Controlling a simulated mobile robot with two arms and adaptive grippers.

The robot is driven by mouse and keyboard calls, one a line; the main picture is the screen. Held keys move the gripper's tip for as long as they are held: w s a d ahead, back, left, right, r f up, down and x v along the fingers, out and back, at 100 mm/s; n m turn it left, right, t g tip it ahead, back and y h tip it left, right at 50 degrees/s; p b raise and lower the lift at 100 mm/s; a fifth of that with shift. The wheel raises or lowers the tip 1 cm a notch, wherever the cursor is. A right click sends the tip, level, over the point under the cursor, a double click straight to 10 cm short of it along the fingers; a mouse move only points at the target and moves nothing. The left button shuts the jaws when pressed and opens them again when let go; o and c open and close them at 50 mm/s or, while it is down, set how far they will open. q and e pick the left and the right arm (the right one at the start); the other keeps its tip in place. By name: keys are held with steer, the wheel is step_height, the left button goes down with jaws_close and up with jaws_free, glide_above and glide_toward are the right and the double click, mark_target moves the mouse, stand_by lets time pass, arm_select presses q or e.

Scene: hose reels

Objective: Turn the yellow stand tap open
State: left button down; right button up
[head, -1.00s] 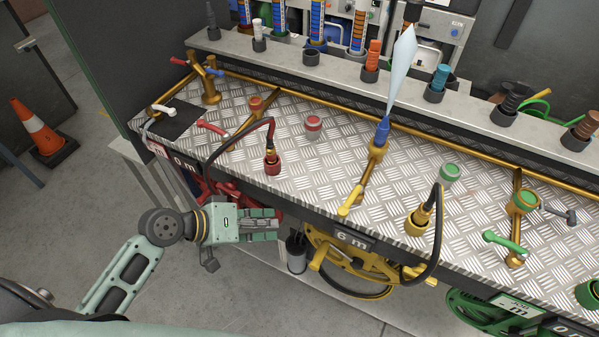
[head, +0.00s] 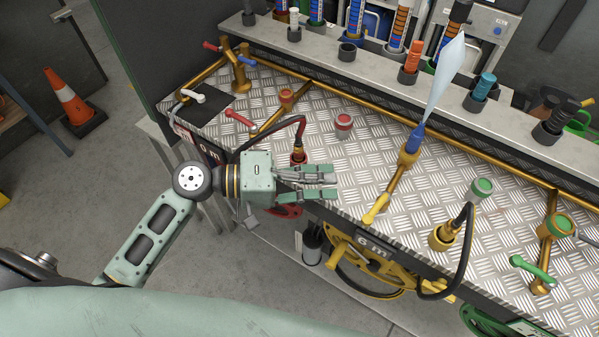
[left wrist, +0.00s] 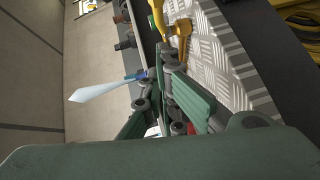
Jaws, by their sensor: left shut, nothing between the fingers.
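The yellow stand tap (head: 400,172) is a brass-coloured pipe on the bench's patterned metal top. Its yellow lever (head: 376,208) points toward the front edge. A blue nozzle (head: 416,138) sits at its upper end, and a pale tapered shape (head: 445,80) rises from it. My left gripper (head: 326,183) is shut and empty near the front edge, left of the lever and apart from it. The left wrist view shows yellow tap parts (left wrist: 182,28) beyond the fingers and the pale shape (left wrist: 95,92) at left. My right gripper is in neither view.
A red-collared hose end (head: 298,157) with a dark hose stands just behind my left gripper. A red cap (head: 344,121) lies behind it. A yellow-collared hose end (head: 443,236) stands right of the lever. A yellow reel (head: 370,262) hangs below the front edge.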

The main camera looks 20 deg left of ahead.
mark_target(381, 199)
arm_select(q)
steer(key=d, duration=0.1)
steer(key=d+p, duration=0.1)
steer(key=d, duration=0.1)
steer(key=d+p, duration=0.1)
steer(key=d, duration=0.1)
steer(key=shift+s+f, duration=0.2)
steer(key=shift+f, duration=0.2)
steer(key=shift+s+d+f, duration=0.15)
steer(key=shift+d, duration=0.15)
steer(key=shift+f, duration=0.1)
steer(key=shift+s+d, duration=0.55)
